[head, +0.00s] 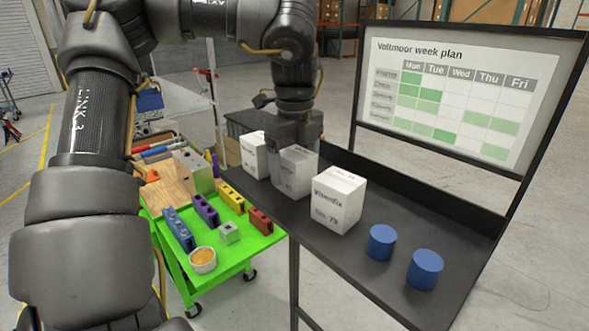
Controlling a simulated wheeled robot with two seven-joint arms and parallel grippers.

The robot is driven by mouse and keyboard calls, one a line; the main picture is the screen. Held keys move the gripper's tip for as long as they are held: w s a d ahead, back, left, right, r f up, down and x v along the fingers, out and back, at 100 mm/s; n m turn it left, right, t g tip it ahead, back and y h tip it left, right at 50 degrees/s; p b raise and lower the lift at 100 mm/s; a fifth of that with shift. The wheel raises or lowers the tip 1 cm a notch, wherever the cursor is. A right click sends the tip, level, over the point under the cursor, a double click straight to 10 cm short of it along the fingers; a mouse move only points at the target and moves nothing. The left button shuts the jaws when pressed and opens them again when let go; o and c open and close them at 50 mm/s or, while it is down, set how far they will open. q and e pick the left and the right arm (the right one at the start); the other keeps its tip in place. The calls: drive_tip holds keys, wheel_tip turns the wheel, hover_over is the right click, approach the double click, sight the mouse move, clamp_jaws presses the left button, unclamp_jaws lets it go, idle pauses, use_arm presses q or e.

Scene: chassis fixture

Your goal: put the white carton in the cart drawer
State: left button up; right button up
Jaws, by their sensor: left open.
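Three white cartons stand in a row on a dark shelf (405,285): a near one (338,203) with printed lettering, a middle one (294,178) and a far one (251,158). My left gripper (296,150) points down at the middle carton and is open; its fingers partly cover that carton's top. I cannot tell whether they touch it. My right gripper is not in view.
The drawer holds several coloured blocks (206,208), a small grey-green cube (229,232) and a round cup (203,260). Two blue cylinders (381,243) (425,269) stand on the near shelf. A framed week-plan board (450,97) rises behind the shelf.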

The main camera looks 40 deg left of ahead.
use_arm(q)
drive_tip(key=shift+d, duration=0.1)
drive_tip(key=shift+r, duration=0.1)
drive_tip(key=shift+c, duration=1.1)
drive_tip(key=c, duration=1.2)
wheel_tip(320, 180, up, 5)
drive_tip(key=shift+w+f+b, duration=0.1)
drive_tip(key=shift+f+b, duration=0.05)
drive_tip(key=shift+b, duration=0.3)
wheel_tip(320, 180, up, 5)
drive_tip(key=p, duration=0.2)
drive_tip(key=shift+f+p, duration=0.1)
drive_tip(key=shift+p, duration=0.2)
drive_tip(key=shift+r, duration=0.2)
